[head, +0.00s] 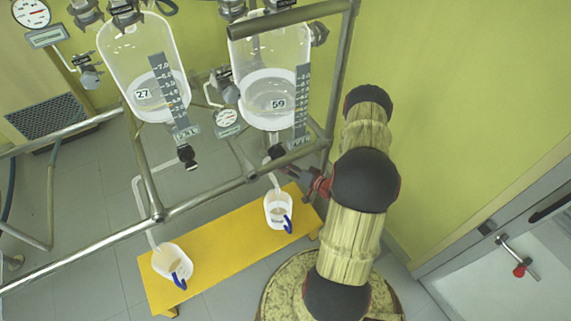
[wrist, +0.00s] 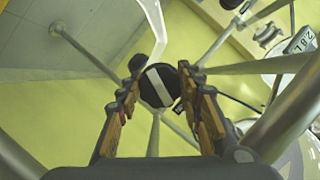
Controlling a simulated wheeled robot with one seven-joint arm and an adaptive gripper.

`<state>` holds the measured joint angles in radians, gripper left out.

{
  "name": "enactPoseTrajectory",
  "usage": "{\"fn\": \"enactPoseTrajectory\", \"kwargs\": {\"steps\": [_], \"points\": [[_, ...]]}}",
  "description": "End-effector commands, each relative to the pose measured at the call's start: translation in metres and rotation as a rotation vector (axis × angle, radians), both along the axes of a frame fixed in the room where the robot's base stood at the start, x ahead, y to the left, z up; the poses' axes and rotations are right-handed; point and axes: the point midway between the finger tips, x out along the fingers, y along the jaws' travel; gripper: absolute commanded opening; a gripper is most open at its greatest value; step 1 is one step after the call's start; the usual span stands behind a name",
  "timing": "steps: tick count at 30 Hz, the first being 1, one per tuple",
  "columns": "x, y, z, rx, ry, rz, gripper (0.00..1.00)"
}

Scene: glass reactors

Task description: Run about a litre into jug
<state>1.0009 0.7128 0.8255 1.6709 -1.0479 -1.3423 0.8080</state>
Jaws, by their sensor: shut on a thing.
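Two clear glass reactors hang in the metal frame: the one labelled 27 (head: 118,55) at left and the one labelled 59 (head: 285,50) at right, each with liquid and a graduated scale. A white jug with a blue handle (head: 279,211) stands under reactor 59's outlet tube. A second such jug (head: 172,264) stands under reactor 27's tube. Both appear to hold some liquid; the amounts cannot be read. My gripper (wrist: 160,78) is shut on a round black valve knob with a white stripe (wrist: 157,88), below reactor 59. In the head view my arm partly hides it.
The jugs stand on a yellow bench (head: 225,240). Metal rails (head: 85,260) cross in front of the reactors. Reactor 27's black valve knob (head: 187,154) is to the left. A grey door (head: 510,240) is at right.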

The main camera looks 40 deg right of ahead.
Motion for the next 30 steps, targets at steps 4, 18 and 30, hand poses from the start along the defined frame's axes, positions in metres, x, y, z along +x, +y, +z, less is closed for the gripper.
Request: {"fn": "enactPoseTrajectory", "kwargs": {"steps": [4, 18, 30], "points": [[-0.0005, -0.001, -0.0005, 0.134, -0.033, -0.002, 0.11], [-0.0002, -0.0007, -0.0014, 0.567, -0.137, -0.002, 0.11], [0.0, -0.0009, -0.0014, 0.907, -0.218, -0.004, 0.11]]}}
